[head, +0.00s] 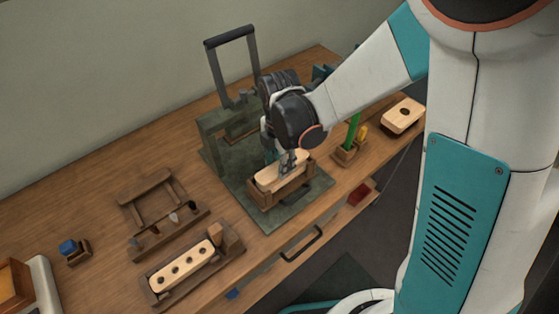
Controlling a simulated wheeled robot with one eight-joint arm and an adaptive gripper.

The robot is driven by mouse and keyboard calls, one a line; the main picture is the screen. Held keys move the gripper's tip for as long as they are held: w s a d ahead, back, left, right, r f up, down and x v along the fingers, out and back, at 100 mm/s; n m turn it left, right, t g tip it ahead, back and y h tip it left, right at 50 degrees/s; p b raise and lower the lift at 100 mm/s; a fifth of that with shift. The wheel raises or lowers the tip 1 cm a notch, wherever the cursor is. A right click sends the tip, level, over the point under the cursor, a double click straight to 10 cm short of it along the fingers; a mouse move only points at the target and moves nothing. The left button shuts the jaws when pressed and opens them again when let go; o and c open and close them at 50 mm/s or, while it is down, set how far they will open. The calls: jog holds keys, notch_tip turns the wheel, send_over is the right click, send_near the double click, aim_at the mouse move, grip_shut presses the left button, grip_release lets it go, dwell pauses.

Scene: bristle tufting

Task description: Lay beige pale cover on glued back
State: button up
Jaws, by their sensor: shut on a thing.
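My gripper (287,169) points down over a brown wooden cradle (272,200) on the dark green base of a press. It is shut on a pale beige piece (268,181), which looks like the cover. The piece lies lengthwise in or just above the cradle; I cannot tell whether it touches what is under it. The fingers hide part of it. Any glued back beneath it is hidden, and no glue shows.
The press frame with its tall handle (230,40) stands behind my gripper. A pale block with holes (183,263) lies in a wooden holder at the front left. Another pale block (402,115) lies at the right. A green upright item (352,132) stands right of the press.

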jog(key=shift+f+b, duration=0.8)
jog(key=shift+f, duration=0.25)
jog(key=shift+f+b, duration=0.4)
jog(key=shift+f, duration=0.05)
dwell(0.3)
jog(key=o, duration=1.5)
jog(key=shift+o, duration=0.2)
jog(key=shift+r, duration=0.2)
jog(key=shift+r+p, duration=2.85)
jog(key=shift+r, duration=1.05)
